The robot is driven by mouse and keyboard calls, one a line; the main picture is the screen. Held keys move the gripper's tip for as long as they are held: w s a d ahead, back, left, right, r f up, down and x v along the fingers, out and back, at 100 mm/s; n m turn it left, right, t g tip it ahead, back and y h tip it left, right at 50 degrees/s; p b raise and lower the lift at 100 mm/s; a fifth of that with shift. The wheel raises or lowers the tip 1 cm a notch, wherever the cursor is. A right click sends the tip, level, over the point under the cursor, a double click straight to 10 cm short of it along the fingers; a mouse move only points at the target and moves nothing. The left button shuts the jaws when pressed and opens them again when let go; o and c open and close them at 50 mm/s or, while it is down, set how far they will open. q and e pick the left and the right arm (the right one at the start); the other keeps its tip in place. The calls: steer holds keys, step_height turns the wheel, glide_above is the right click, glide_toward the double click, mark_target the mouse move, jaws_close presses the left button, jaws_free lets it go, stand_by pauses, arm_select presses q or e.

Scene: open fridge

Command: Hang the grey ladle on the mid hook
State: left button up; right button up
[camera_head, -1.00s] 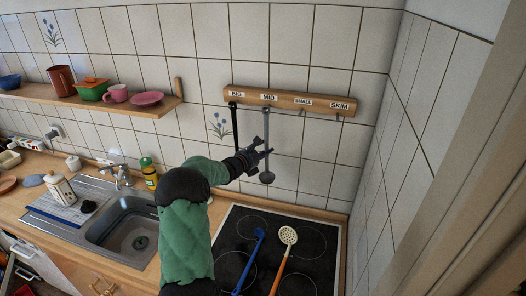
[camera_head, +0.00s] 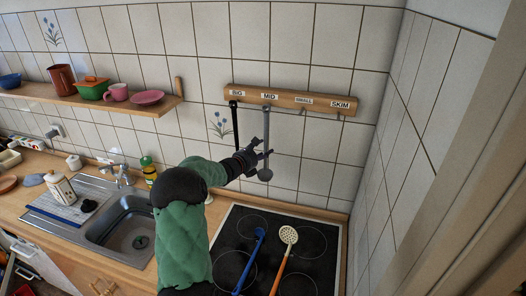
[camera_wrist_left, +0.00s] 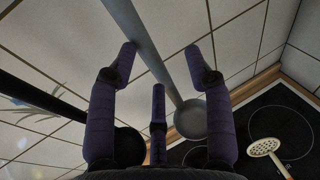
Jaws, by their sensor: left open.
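The grey ladle (camera_head: 266,135) hangs upright under the MID label on the wooden hook rail (camera_head: 290,102), its bowl at the bottom. My left gripper (camera_head: 262,154) is open around the lower part of its handle. In the left wrist view the grey ladle (camera_wrist_left: 158,60) runs between the spread fingers of my left gripper (camera_wrist_left: 165,55), and its bowl shows behind them. The top of the handle meets the rail at the mid hook; the hook itself is too small to make out. My right gripper is not in view.
A black ladle (camera_head: 235,125) hangs under the first label, just left of the grey one. A blue utensil (camera_head: 250,258) and an orange-handled skimmer (camera_head: 288,237) lie on the black stove (camera_head: 312,262). A sink (camera_head: 128,232) and a shelf (camera_head: 160,108) are at left.

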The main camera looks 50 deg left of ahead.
arm_select(q)
steer(key=d+f+b+v, duration=0.1)
steer(key=v, duration=0.5)
steer(key=shift+r+b, duration=0.3)
steer(key=shift+b, duration=0.1)
stand_by(0.7)
steer(key=shift+s, duration=0.1)
stand_by(0.5)
